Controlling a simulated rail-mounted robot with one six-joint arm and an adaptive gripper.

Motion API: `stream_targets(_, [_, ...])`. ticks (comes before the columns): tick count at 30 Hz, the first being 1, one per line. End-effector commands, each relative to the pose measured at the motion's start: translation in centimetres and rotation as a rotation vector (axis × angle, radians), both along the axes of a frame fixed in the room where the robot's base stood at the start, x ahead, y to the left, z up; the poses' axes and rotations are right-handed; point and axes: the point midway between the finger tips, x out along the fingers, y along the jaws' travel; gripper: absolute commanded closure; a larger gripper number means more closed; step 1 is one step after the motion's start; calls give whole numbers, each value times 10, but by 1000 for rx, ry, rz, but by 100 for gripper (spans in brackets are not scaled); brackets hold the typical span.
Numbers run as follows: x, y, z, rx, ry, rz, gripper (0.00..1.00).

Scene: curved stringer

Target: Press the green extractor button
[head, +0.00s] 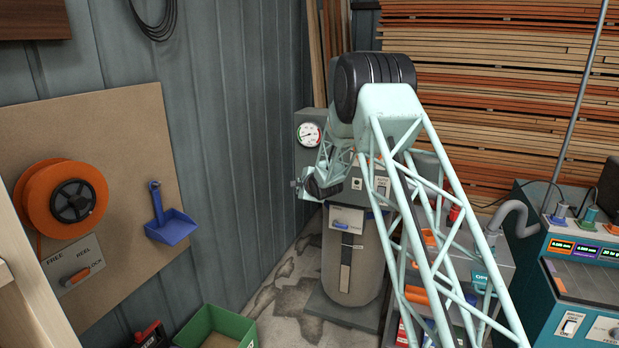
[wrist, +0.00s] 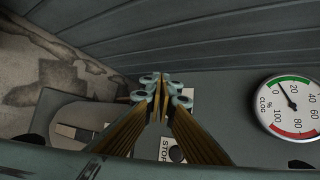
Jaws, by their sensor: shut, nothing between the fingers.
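The extractor (head: 306,155) is a grey cabinet with a round gauge, standing above a grey drum by the back wall. My gripper (head: 298,186) is in front of the cabinet in the head view. In the wrist view my gripper (wrist: 162,88) has its fingers together, empty, over the cabinet face. A STOP label (wrist: 164,149) with a dark round button (wrist: 177,154) shows beside the fingers. A pale label plate (wrist: 188,101) is partly covered by the fingertips. I cannot make out the green button in either view; the fingers may hide it. Contact cannot be told.
The clog gauge (wrist: 290,106) is to the right of the fingers. The drum (head: 352,265) stands below the cabinet. A green bin (head: 217,327) is on the floor. A grey cart (head: 490,255) and a teal machine (head: 575,270) stand at the right. A corrugated wall is close behind.

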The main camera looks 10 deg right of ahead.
Motion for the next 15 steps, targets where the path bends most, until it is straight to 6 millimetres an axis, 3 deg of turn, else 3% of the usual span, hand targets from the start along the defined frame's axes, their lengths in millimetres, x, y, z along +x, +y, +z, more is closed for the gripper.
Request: stream_targets(15, [38,-25,1,0,0,-1,100])
